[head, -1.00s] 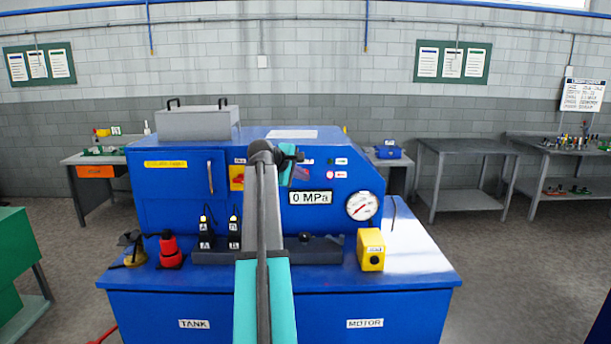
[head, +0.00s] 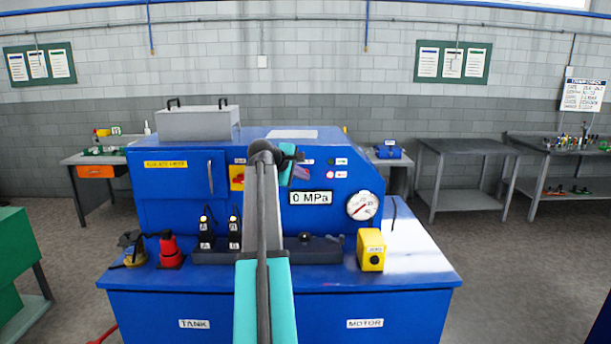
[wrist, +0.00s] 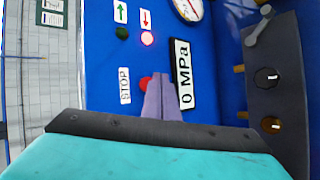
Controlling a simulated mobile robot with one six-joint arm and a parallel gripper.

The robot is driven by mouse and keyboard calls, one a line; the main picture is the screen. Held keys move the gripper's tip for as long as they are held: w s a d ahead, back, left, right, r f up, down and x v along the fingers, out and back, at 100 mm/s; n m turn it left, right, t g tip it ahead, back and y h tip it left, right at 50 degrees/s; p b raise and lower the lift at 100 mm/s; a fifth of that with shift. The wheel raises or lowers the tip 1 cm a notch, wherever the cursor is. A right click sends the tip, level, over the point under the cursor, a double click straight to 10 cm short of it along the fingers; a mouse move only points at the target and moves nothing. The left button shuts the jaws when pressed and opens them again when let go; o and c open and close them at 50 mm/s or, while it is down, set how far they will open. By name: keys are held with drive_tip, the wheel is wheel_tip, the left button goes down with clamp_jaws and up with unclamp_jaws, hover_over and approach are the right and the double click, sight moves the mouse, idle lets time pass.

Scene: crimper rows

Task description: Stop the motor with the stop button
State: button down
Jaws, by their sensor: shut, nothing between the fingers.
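The red stop button (wrist: 144,84) shows in the wrist view beside its STOP label (wrist: 124,86), on the blue front panel of the machine. My gripper (wrist: 162,77) is shut and empty, and its fingertips lie over the right part of the button in that view. I cannot tell whether the tips touch it. In the head view my gripper (head: 303,173) is in front of the panel, and my arm hides the button.
A 0 MPa display (head: 311,198) and a dial gauge (head: 362,206) are close to my gripper. A red lamp (wrist: 147,38) looks lit beside a dark green one (wrist: 122,33). A yellow box (head: 371,250) and black levers (head: 235,230) stand below on the bench.

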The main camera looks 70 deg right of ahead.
drive_tip(key=shift+w+d, duration=0.35)
drive_tip(key=shift+d, duration=0.45)
idle(1.3)
drive_tip(key=shift+a, duration=0.15)
drive_tip(key=shift+s+a+p, duration=0.3)
drive_tip(key=shift+a+p, duration=0.05)
drive_tip(key=shift+a, duration=0.35)
idle(0.4)
drive_tip(key=a, duration=0.1)
drive_tip(key=s+a, duration=0.1)
drive_tip(key=a, duration=0.1)
drive_tip(key=s+a+p, duration=0.1)
drive_tip(key=shift+a, duration=0.35)
idle(1.1)
